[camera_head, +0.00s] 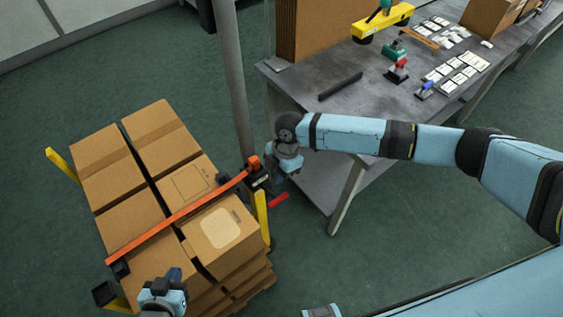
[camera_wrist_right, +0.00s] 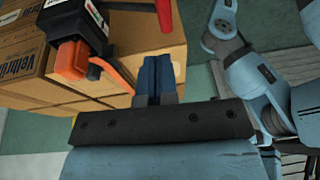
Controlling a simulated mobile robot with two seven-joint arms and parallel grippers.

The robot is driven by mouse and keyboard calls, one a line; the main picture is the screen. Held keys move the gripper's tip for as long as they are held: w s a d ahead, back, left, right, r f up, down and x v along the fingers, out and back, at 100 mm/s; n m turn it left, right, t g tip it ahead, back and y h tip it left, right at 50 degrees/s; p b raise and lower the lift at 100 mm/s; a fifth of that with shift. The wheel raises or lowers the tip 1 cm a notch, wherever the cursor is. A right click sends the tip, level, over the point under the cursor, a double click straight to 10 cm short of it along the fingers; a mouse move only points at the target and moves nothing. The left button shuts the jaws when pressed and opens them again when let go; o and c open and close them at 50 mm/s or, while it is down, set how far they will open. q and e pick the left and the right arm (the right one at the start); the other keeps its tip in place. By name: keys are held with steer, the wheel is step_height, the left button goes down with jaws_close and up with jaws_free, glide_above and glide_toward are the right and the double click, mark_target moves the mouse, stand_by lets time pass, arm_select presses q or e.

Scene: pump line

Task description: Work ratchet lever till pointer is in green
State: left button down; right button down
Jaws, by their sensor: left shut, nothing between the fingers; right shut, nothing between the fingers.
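An orange strap (camera_head: 190,208) runs across the stacked cartons. At its right end is a dark ratchet unit (camera_head: 259,177) with an orange part at its top. A red bar (camera_head: 279,200), which may be the lever, sticks out beside it. In the right wrist view the black ratchet housing (camera_wrist_right: 86,25) and orange part (camera_wrist_right: 72,62) sit left of my fingers. My right gripper (camera_head: 276,176) is shut and empty close to the ratchet; its blue fingers (camera_wrist_right: 157,66) are together. My left gripper (camera_head: 174,275) is shut and empty at the front cartons. No pointer or green zone is readable.
Cartons (camera_head: 215,228) stand between yellow posts (camera_head: 62,165). A grey pole (camera_head: 232,75) rises behind the ratchet. A grey workbench (camera_head: 330,105) with small tools and cards stands at the back right.

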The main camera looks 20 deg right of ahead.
mark_target(277, 198)
steer(key=x, duration=0.3)
steer(key=d+p+x, duration=0.1)
steer(key=x, duration=0.1)
steer(key=shift+s+a+f, duration=0.1)
steer(key=shift+a+f, duration=0.05)
steer(key=shift+f, duration=0.85)
steer(key=shift+s+f, duration=0.1)
steer(key=shift+s, duration=0.05)
